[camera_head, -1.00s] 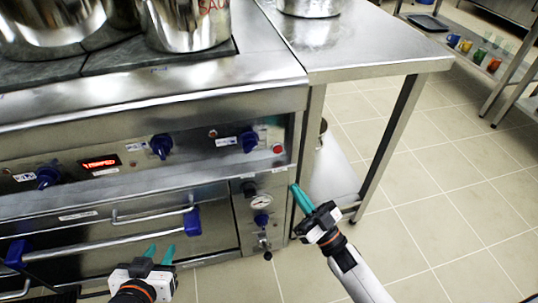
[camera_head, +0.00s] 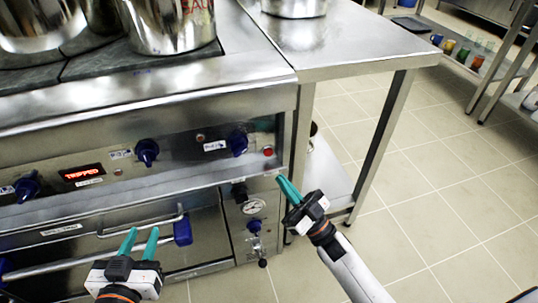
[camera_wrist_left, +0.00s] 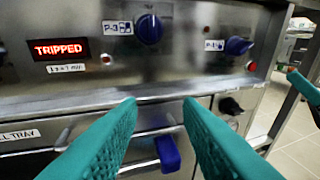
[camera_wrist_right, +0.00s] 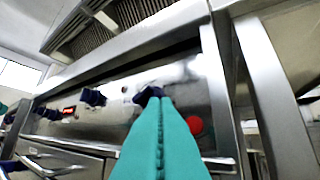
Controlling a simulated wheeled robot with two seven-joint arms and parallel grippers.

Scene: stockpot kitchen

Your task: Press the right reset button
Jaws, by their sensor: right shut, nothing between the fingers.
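The right reset button (camera_head: 268,151) is a small red round button at the right end of the cooker's control panel. It also shows red in the left wrist view (camera_wrist_left: 251,66) and the right wrist view (camera_wrist_right: 195,125). My right gripper (camera_head: 281,180) is shut and empty, its teal fingertips just below and right of the button in the head view, apart from it as far as I can tell. My left gripper (camera_head: 141,232) is open and empty in front of the oven handle. A second, smaller red button (camera_wrist_left: 106,59) sits beside the display.
The red display (camera_head: 82,173) reads TRIPPED. Blue knobs (camera_head: 147,151) stick out from the panel. Below are an oven handle (camera_head: 140,226) and a pressure gauge (camera_head: 254,206). Steel pots (camera_head: 170,25) stand on top.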

